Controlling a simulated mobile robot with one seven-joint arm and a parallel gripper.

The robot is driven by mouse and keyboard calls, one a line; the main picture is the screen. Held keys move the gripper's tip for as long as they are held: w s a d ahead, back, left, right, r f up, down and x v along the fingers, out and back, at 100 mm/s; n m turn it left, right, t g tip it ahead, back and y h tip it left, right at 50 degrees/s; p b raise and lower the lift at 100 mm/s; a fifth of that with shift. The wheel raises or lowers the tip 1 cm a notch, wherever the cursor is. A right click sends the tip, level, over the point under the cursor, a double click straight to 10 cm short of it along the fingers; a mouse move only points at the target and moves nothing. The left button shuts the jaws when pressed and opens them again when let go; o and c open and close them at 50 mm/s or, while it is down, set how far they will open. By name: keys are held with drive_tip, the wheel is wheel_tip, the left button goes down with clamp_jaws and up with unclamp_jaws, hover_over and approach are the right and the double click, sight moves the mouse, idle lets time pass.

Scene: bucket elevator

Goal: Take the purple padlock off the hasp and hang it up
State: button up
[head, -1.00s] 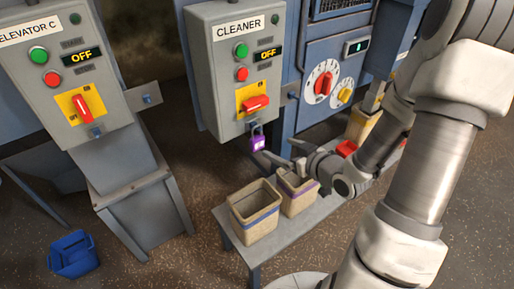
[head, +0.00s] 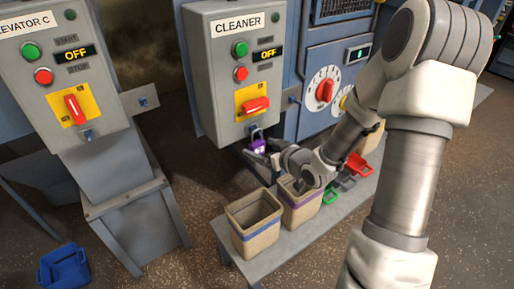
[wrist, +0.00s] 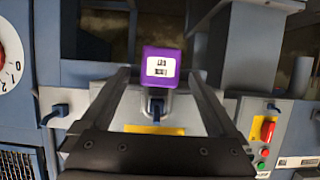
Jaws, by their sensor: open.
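The purple padlock (head: 258,145) hangs from the hasp at the bottom of the grey CLEANER box (head: 225,75). In the wrist view, the padlock (wrist: 161,64) shows a pale label, and its shackle meets the dark blue hasp (wrist: 157,105). My gripper (head: 259,158) is open just below and in front of the box. In the wrist view, my gripper's fingers (wrist: 159,74) stand on both sides of the padlock, with a gap on each side. Small blue pegs stick out beside the CLEANER box (head: 293,99) and beside the ELEVATOR C box (head: 144,101).
A bench (head: 226,243) below carries a tan bin with a blue band (head: 256,225) and one with a purple band (head: 301,205). Red, grey and green items lie to their right. A blue bin (head: 67,268) stands on the floor at left. The CLEANER's red handle (head: 256,104) is above the hasp.

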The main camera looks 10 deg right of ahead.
sight(259, 147)
drive_tip(key=shift+x, duration=1.5)
drive_tip(key=shift+s+f, duration=0.1)
clamp_jaws()
